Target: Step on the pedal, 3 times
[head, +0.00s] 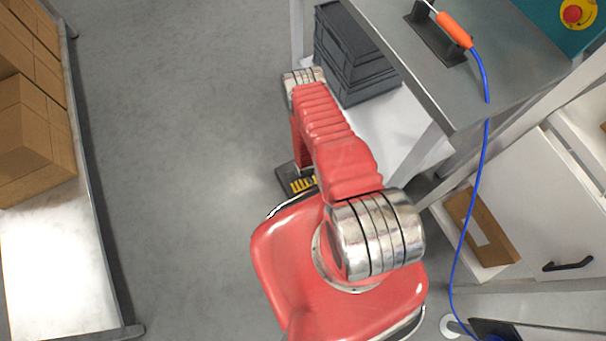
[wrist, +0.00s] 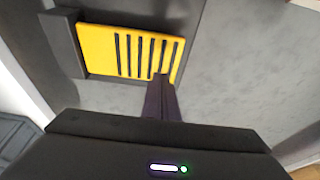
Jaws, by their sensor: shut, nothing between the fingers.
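The pedal is a yellow plate with dark slots (wrist: 100,50) set in a dark grey housing (wrist: 62,45) on the floor. In the head view a small part of the yellow pedal (head: 301,185) shows beside my red arm, which hides the rest. My gripper (wrist: 163,80) is shut and empty. Its fingertips overlap the lower right part of the yellow plate in the wrist view. I cannot tell whether they touch it. In the head view the gripper is hidden behind my arm.
A metal bench (head: 470,85) with an orange-handled tool (head: 454,30) and blue cable stands at right. Dark stacked crates (head: 350,60) sit on its lower shelf. Cardboard boxes (head: 35,135) lie on a table at left. The grey floor (head: 170,150) between is clear.

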